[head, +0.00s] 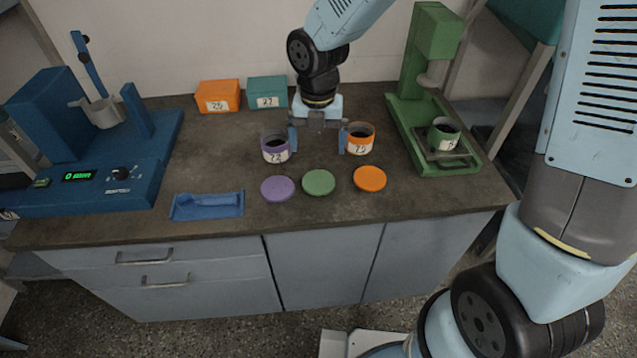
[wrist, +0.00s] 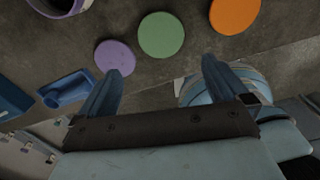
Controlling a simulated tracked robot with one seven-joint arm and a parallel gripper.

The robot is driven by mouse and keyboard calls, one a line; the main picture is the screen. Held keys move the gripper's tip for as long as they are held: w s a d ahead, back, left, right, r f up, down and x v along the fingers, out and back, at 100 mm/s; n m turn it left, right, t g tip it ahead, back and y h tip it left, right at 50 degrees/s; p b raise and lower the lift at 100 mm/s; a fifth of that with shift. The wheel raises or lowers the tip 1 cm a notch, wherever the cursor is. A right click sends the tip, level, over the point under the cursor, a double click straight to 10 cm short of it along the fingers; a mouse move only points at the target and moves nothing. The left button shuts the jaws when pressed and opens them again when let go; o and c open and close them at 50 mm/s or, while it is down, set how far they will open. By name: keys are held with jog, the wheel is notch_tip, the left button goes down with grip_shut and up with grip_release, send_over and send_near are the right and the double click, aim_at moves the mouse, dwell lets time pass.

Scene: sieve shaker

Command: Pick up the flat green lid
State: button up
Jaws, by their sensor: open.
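The flat green lid (head: 319,182) lies on the dark worktop near its front edge, between a purple lid (head: 278,188) on its left and an orange lid (head: 369,178) on its right. It also shows in the wrist view (wrist: 161,35), beyond the fingertips and between their lines. My gripper (head: 318,145) is open and empty, its blue fingers wide apart above the worktop, behind the green lid in the head view. Both fingers also show in the wrist view (wrist: 165,65). Nothing hides the green lid.
A purple cup (head: 275,149) and an orange cup (head: 360,138) stand close beside my fingers. A green machine (head: 408,110) holding a green cup (head: 444,134) is at right. A blue shaker (head: 95,185) and blue tray (head: 207,206) are at left. Orange (head: 218,88) and teal (head: 267,84) boxes stand behind.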

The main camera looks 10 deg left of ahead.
aim_at(319, 181)
notch_tip(319, 181, down, 12)
jog(key=shift+w+f, duration=0.1)
jog(key=shift+w, duration=0.05)
dwell(0.6)
jog(key=shift+d, duration=0.1)
jog(key=c, duration=0.8)
